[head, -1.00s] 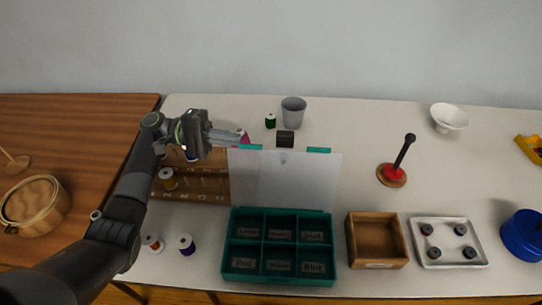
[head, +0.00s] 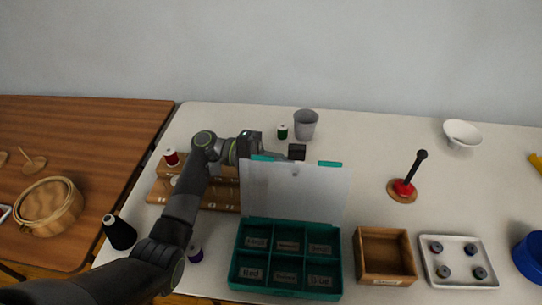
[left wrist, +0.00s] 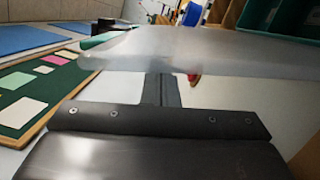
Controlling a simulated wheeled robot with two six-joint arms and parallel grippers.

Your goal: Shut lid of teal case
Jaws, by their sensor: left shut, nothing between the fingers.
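The teal case (head: 237,263) stands open near the table's front edge, with labelled compartments. Its clear, whitish lid (head: 295,195) stands up from the back edge, with two teal latches along the top. In the left wrist view the fingers (left wrist: 161,90) are shut and empty, close to the lid (left wrist: 200,50) that spans the picture. I cannot tell whether they touch it. My right gripper is not in view.
A wooden spool rack (head: 165,192) lies left of the lid. A wooden box (head: 385,258) and white tray (head: 430,275) are to the right. A black cone (head: 119,232) is at front left.

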